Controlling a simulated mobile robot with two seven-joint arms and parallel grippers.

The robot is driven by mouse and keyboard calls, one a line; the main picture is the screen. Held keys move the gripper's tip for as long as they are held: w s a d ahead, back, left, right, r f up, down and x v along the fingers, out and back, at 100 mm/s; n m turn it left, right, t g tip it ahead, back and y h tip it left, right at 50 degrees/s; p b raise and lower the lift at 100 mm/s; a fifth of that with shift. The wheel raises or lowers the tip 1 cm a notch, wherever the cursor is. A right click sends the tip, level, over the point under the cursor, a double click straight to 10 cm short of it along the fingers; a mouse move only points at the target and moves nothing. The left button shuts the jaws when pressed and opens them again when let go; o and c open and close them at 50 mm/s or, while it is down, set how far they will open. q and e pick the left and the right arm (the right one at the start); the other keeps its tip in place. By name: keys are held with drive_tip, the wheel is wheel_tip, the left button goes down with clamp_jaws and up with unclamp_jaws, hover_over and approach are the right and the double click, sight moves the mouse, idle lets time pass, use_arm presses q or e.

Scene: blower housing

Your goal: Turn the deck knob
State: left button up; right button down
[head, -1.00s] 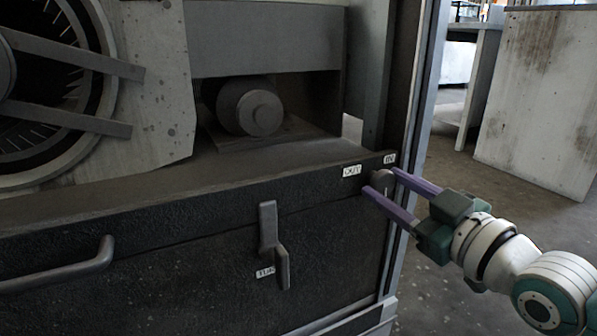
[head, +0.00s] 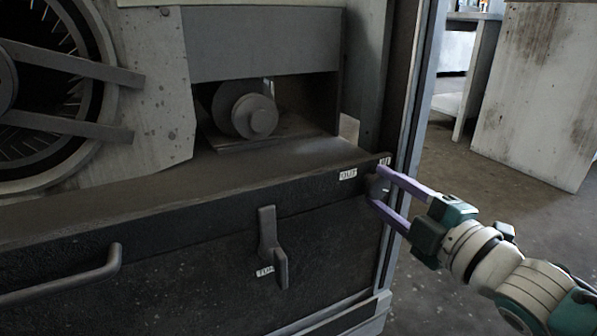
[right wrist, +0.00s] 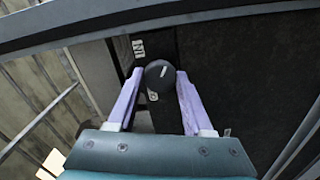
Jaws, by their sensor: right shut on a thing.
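The deck knob (head: 378,187) is a small dark round knob with a pale mark, at the right end of the black front panel, between the OUT label (head: 347,174) and the IN label (head: 384,161). My right gripper (head: 381,186) comes from the right with its purple fingers on either side of the knob, shut on it. In the right wrist view the knob (right wrist: 159,76) sits between the two fingertips, its pale mark slanting. The IN label (right wrist: 138,47) is beside it there. My left gripper is not in view.
A latch handle (head: 271,246) with a label below and a bar handle (head: 75,282) are on the front panel. Above the ledge is a recess with a grey roller (head: 252,113). A pale cabinet (head: 537,90) stands behind at right; open floor lies between.

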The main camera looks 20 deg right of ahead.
drive_tip(key=n, duration=0.3)
drive_tip(key=shift+n, duration=1.4)
drive_tip(key=shift+b, duration=0.3)
drive_tip(key=shift+c, duration=1.5)
unclamp_jaws()
drive_tip(key=shift+s, duration=0.2)
drive_tip(key=s+p, duration=0.4)
drive_tip(key=s, duration=0.5)
drive_tip(key=shift+s+d, duration=0.3)
drive_tip(key=shift+d, duration=0.1)
